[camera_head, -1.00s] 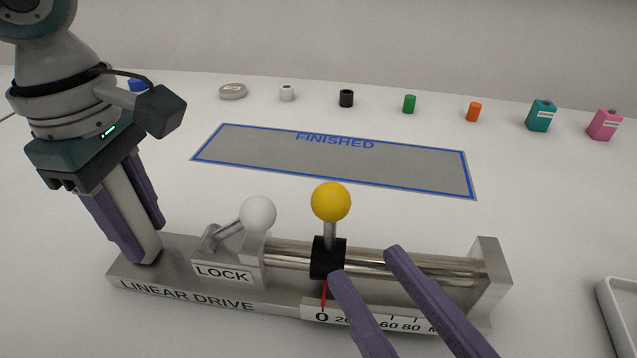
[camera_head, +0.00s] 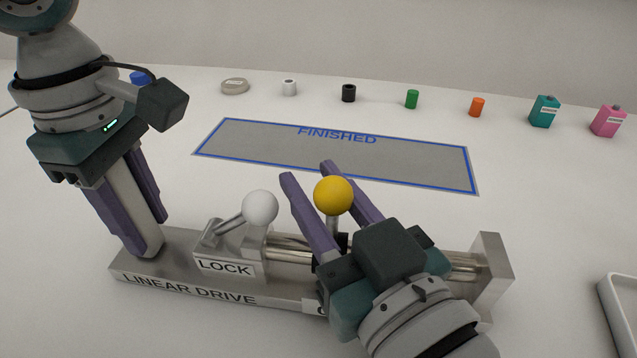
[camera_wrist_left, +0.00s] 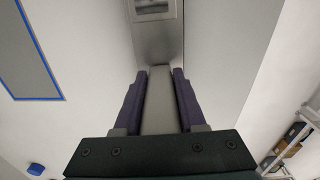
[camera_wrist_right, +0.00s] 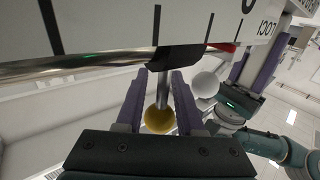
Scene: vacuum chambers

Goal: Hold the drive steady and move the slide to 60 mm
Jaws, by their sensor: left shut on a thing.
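The metal linear drive (camera_head: 190,287) lies on the table. My left gripper (camera_head: 147,238) is shut on the grey upright post at its left end. The white-ball LOCK lever (camera_head: 260,208) leans up to the right. The slide is a black block (camera_wrist_right: 182,56) on polished rods, with a yellow knob (camera_head: 333,195) on a post. My right gripper (camera_head: 325,190) is open, its fingers on either side of the knob and post; the right wrist view shows the knob (camera_wrist_right: 159,120) between them. The red pointer (camera_wrist_right: 226,47) is near the 0 mark. My right arm hides most of the scale in the head view.
A grey FINISHED area (camera_head: 340,155) with a blue border lies behind the drive. Several small cylinders, a round tin (camera_head: 235,86) and teal (camera_head: 544,111) and pink (camera_head: 609,121) containers stand along the back. A white tray (camera_head: 615,300) is at the right edge.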

